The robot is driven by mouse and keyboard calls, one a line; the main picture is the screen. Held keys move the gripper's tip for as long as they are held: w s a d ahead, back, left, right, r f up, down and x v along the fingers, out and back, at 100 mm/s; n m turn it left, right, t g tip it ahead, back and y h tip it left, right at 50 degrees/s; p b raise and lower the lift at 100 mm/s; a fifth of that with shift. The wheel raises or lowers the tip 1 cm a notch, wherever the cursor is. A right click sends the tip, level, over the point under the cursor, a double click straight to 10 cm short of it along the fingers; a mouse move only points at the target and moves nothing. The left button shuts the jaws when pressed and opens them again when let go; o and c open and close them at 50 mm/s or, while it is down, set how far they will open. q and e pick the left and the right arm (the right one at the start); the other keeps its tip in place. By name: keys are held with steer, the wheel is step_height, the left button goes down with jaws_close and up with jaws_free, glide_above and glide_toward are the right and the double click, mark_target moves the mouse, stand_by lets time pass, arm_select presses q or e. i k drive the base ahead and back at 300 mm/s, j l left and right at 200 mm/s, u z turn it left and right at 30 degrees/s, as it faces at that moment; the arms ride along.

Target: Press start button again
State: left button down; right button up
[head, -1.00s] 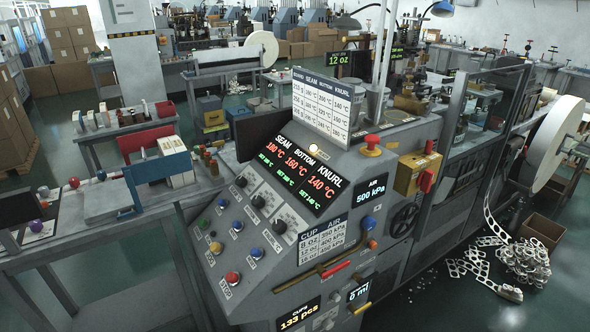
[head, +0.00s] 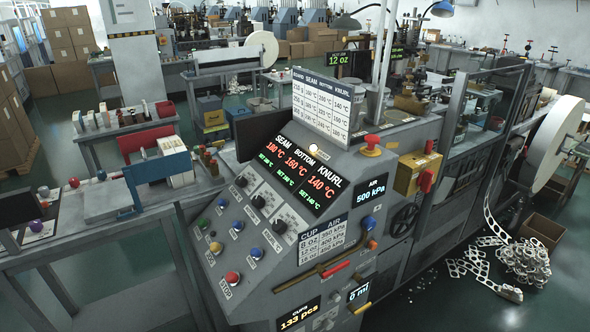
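The machine's sloped control panel (head: 262,215) faces me. A green button (head: 204,224) sits at its left edge, above a yellow button (head: 216,247) and a red button (head: 233,278). The label beside the red button seems to read STOP; the green button's label is too small to read. Several blue buttons (head: 238,226) and black knobs (head: 258,201) are nearby. The temperature display (head: 302,168) reads 180, 160 and 140 °C, the air display (head: 370,197) 500 kPa, and the cups display (head: 299,316) 133 pcs. Neither of my grippers is in view.
A red mushroom button (head: 371,145) and a yellow box with a red switch (head: 417,175) are on the machine. A paper roll (head: 556,143) is at right, above punched scrap (head: 523,262) on the floor. A grey workbench (head: 110,228) is at left. Nothing visibly blocks the panel's front.

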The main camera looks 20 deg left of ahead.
mark_target(202, 222)
steer(key=u, duration=1.35)
